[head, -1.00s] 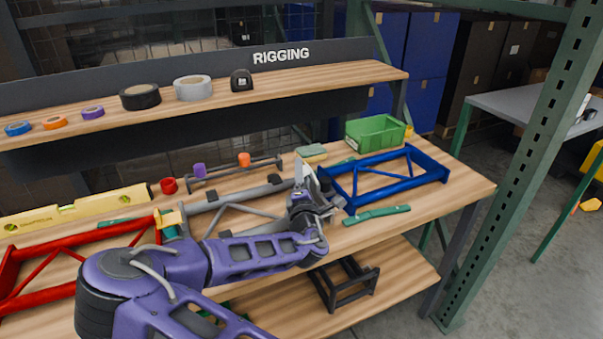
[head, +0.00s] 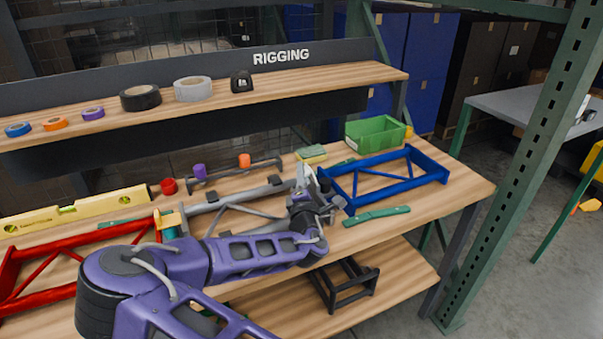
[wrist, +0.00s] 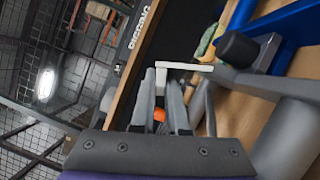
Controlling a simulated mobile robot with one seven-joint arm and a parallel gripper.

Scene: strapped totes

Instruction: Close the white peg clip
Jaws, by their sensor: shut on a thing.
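The white peg clip (wrist: 186,66) shows in the wrist view as a bent white piece. One leg runs down between my fingers and the other reaches right toward a grey bracket with a black knob. My gripper (wrist: 161,84) is shut on the downward leg. In the head view my gripper (head: 312,200) is over the workbench, between the grey frame and the blue frame. White shows there at its tip, but my gripper hides much of the clip. I cannot tell whether the clip's far end touches the bracket.
The blue frame (head: 411,184) lies close to the right of my gripper. The grey frame (head: 233,203) lies to the left, the red frame (head: 57,243) further left. A green bin (head: 376,134) stands behind.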

